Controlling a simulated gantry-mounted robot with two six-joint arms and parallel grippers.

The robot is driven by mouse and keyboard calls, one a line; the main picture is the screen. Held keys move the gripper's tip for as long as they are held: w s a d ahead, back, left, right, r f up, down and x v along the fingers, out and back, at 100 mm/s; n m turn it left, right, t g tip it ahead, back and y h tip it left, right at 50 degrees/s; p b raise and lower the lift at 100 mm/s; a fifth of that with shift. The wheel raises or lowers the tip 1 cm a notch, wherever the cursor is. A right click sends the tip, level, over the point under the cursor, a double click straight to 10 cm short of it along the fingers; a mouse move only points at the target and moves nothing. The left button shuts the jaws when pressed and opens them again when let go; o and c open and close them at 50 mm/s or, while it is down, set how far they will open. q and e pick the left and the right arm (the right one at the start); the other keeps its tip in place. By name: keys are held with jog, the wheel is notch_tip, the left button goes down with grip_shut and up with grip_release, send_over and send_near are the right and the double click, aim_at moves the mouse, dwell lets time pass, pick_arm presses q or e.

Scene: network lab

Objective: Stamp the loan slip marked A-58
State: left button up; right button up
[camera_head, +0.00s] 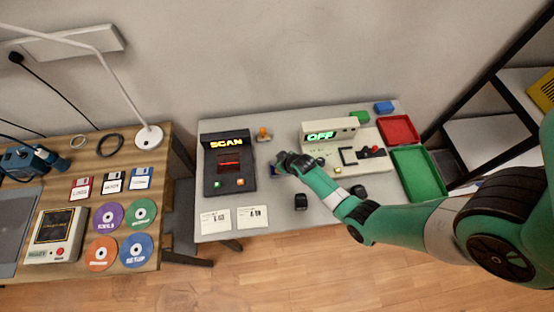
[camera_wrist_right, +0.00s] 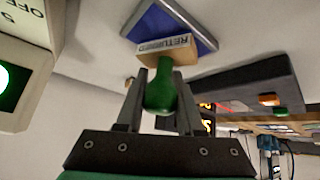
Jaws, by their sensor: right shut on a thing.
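Two white loan slips lie side by side at the front left of the grey table in the head view, a left slip (camera_head: 215,221) and a right slip (camera_head: 252,217). Their print is too small to read surely. My right gripper (camera_head: 281,164) is shut on the green handle (camera_wrist_right: 160,92) of a stamp. The stamp's wooden block (camera_wrist_right: 182,53) is lettered "RETURNED". The block is at a blue ink pad (camera_wrist_right: 152,22); I cannot tell whether they touch. In the head view the gripper mostly hides the stamp. My left gripper is not in view.
A black SCAN device (camera_head: 229,172) stands left of the gripper, behind the slips. A white OFF device (camera_head: 329,134), a red tray (camera_head: 399,141) and a green tray (camera_head: 418,174) are to the right. A small black object (camera_head: 301,202) stands near the front edge.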

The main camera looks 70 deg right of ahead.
jog(key=shift+s+f, duration=0.1)
dwell(0.3)
pick_arm(q)
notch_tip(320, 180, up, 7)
jog(key=p, duration=0.7)
pick_arm(e)
notch_tip(320, 180, up, 7)
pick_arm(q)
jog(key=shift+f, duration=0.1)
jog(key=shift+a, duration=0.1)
